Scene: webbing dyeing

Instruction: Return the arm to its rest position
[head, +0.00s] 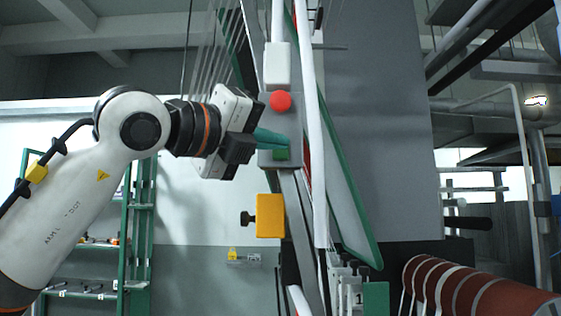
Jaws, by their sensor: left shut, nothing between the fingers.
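My left arm comes in from the left, and its gripper (283,143) is raised in front of a grey control box (268,106). The gripper's green fingers are closed together with nothing between them. Their tips are at the green button (281,155) on the box; I cannot tell whether they touch it. A round red button (280,102) sits just above the fingers. My right gripper is not in view.
A yellow box (270,215) with a black knob hangs below the control box. White pipes (312,120) and a slanted green-edged panel (350,205) stand close on the right. A green rack (140,235) is behind my arm. A red roll with pale bands (460,287) lies at lower right.

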